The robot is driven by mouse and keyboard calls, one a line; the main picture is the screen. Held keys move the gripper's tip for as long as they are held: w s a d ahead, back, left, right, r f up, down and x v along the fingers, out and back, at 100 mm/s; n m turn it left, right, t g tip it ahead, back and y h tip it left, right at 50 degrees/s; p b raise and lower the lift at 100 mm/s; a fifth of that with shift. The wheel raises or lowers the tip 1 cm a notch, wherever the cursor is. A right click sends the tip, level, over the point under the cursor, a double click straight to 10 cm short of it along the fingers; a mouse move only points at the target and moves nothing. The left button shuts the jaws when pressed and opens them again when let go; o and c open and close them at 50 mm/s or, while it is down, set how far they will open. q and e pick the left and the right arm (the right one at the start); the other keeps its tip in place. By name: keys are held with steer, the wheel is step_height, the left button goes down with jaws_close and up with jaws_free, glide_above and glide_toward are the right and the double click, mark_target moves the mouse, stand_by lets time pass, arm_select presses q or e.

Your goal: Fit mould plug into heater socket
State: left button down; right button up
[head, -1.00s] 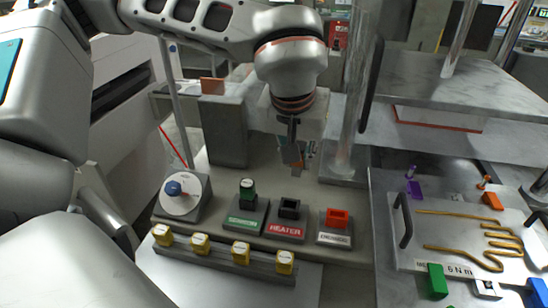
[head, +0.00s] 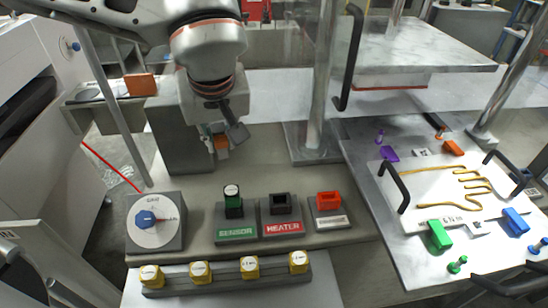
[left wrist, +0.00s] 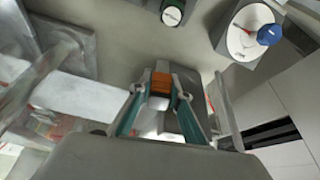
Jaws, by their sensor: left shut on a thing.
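The heater socket (head: 281,204) is a black open-topped square block above a red HEATER label on the bench panel. My left gripper (head: 221,148) is above the bench, behind and left of the heater socket, pointing down. It is shut on a small orange-brown block, apparently the mould plug (head: 222,142). The left wrist view shows this plug (left wrist: 161,83) between the two fingertips, with a pale part by it. The plug is apart from the socket, and its lower end is hard to make out.
A green plug (head: 232,194) stands in the sensor position left of the heater socket; a red-orange socket (head: 329,200) is on its right. A dial box (head: 155,222) is at left. Several yellow-topped pieces line a front rail (head: 225,282). The mould plate (head: 408,222) lies right.

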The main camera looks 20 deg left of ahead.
arm_select(q)
steer(key=s+d+f+n+g+y+p, duration=0.1)
steer(key=d+n+g, duration=0.4)
steer(key=d+n, duration=0.7)
steer(key=f+n+p, duration=0.1)
steer(key=n, duration=0.3)
steer(key=shift+d+y, duration=0.3)
steer(key=shift+d, duration=0.05)
arm_select(e)
steer(key=shift+a+r, duration=0.45)
steer(key=shift+r, duration=0.35)
steer(key=shift+r, duration=0.1)
arm_select(q)
steer(key=shift+f+b, duration=0.7)
steer(key=shift+f, duration=2.15)
arm_select(e)
steer(key=shift+s+f, duration=0.25)
steer(key=shift+f, duration=0.75)
arm_select(q)
steer(key=shift+p, duration=0.85)
arm_select(e)
steer(key=shift+w+r, duration=0.2)
steer(key=shift+r, duration=0.45)
steer(key=shift+w+r, duration=0.2)
steer(key=shift+r, duration=0.45)
